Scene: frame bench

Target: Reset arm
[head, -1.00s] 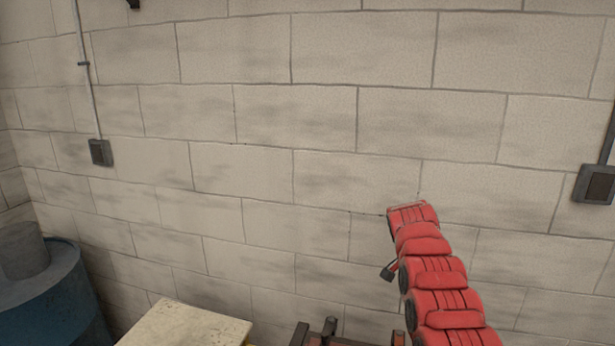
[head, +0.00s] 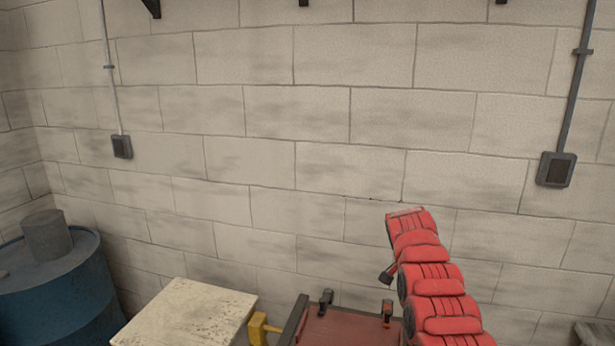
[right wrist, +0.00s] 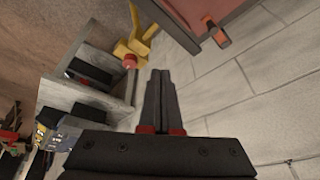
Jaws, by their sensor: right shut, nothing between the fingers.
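My right arm (head: 438,285) comes in from the lower right of the head view as a stack of red segments, raised in front of the block wall. My right gripper (right wrist: 160,78) shows in the right wrist view, its two dark fingers side by side and shut with nothing between them. The fingers point towards the block wall (right wrist: 215,80), and I see no contact. My left gripper and arm are not in the head view.
A blue drum (head: 62,295) with a grey cylinder (head: 47,236) on top stands at the left. A worn pale tabletop (head: 185,315), a yellow part (head: 259,328) and a red-brown frame (head: 345,328) are at the bottom. Electrical boxes (head: 555,170) are on the wall.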

